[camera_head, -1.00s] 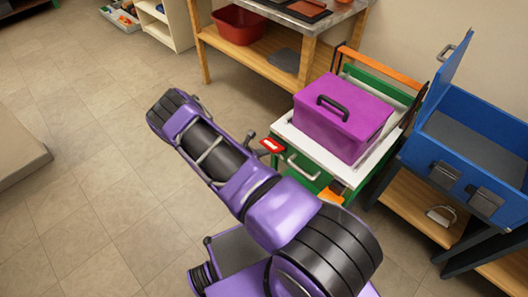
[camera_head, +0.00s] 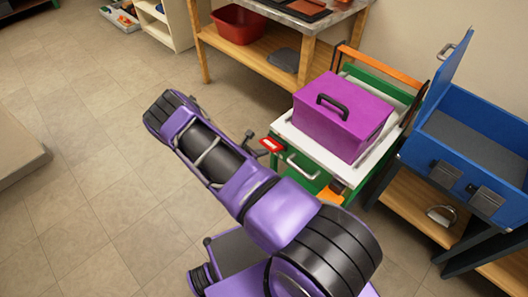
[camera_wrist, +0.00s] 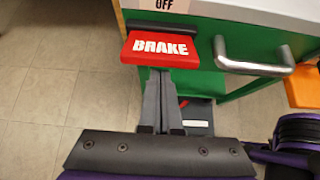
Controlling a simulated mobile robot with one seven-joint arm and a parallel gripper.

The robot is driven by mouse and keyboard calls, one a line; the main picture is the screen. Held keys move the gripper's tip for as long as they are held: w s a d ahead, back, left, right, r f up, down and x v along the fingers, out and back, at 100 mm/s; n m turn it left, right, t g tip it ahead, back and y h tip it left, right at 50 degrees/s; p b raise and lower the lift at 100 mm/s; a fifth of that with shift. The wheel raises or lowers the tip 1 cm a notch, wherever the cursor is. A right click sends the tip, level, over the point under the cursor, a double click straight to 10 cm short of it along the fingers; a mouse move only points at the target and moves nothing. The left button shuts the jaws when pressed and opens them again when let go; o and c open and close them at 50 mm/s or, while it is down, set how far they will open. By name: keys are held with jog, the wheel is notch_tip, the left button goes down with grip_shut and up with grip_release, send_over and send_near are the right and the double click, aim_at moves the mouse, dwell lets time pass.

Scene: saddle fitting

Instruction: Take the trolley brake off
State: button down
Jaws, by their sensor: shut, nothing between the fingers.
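The red brake pedal (camera_wrist: 158,48), marked BRAKE, sticks out from the trolley's green front panel in the wrist view. A label reading OFF (camera_wrist: 163,4) is above it. In the head view the brake (camera_head: 271,145) is a small red piece at the near left corner of the trolley (camera_head: 308,149). My gripper (camera_wrist: 160,78) is shut and empty, its fingertips at the near edge of the brake; whether they touch it I cannot tell. In the head view my gripper (camera_head: 249,141) is small and partly hidden by my arm.
A metal handle (camera_wrist: 254,66) is just right of the brake. A purple box (camera_head: 340,116) sits on the trolley top. A blue cabinet (camera_head: 470,150) stands to the right, and a wooden workbench (camera_head: 240,45) behind.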

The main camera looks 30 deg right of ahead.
jog(key=a+f+v, duration=0.1)
jog(key=v, duration=0.8)
jog(key=shift+s+a+f+b, duration=0.15)
jog(key=shift+s+f+b, duration=0.05)
jog(key=shift+s+b, duration=0.1)
